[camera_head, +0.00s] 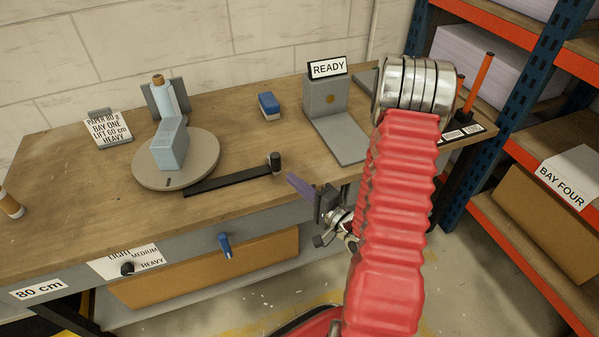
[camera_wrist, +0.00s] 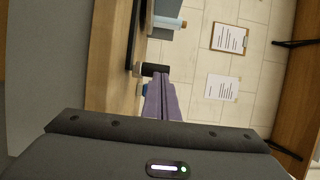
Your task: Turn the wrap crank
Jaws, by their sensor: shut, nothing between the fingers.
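The wrap crank is a flat black bar (camera_head: 230,180) reaching right from the round grey turntable (camera_head: 143,182), with an upright dark knob (camera_head: 275,162) at its outer end. A pale blue block (camera_head: 169,147) stands on the turntable. My gripper (camera_head: 290,178) has purple fingers, shut and empty, near the table's front edge. They point left toward the knob and stop a little to its right, apart from it in the head view. In the wrist view the knob (camera_wrist: 154,70) is just beyond the fingertips (camera_wrist: 158,80); whether they touch cannot be told there.
A grey stand with a READY sign (camera_head: 327,68) is at the back right. A small blue block (camera_head: 269,105) lies behind the knob. A blue lever (camera_head: 225,244) and a black dial (camera_head: 127,269) are on the table's front. Shelves (camera_head: 540,95) are at right.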

